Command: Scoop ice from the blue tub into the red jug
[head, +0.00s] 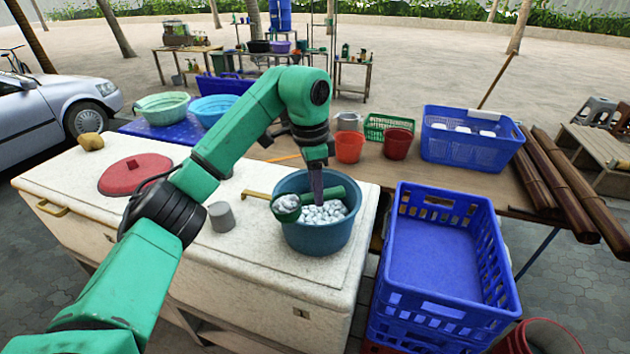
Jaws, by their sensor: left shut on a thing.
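A blue tub (318,236) with white ice (326,213) in it stands on the white chest top. My left gripper (318,190) reaches down over the tub and is shut on the green handle of a scoop (338,193). The scoop's bowl holds ice (287,202) and is at the tub's left rim; whether it touches the rim I cannot tell. An orange-red container (350,148) and a darker red one (398,143) stand on the table behind the tub. Which is the jug I cannot tell. My right gripper is not in view.
A grey cup (221,217) and a round red lid (135,174) are on the white chest (75,190). Blue crates (440,290) stand right of the tub. A blue basket (470,148) and brown rolls (570,190) are on the table behind. Another red container (541,337) is at lower right.

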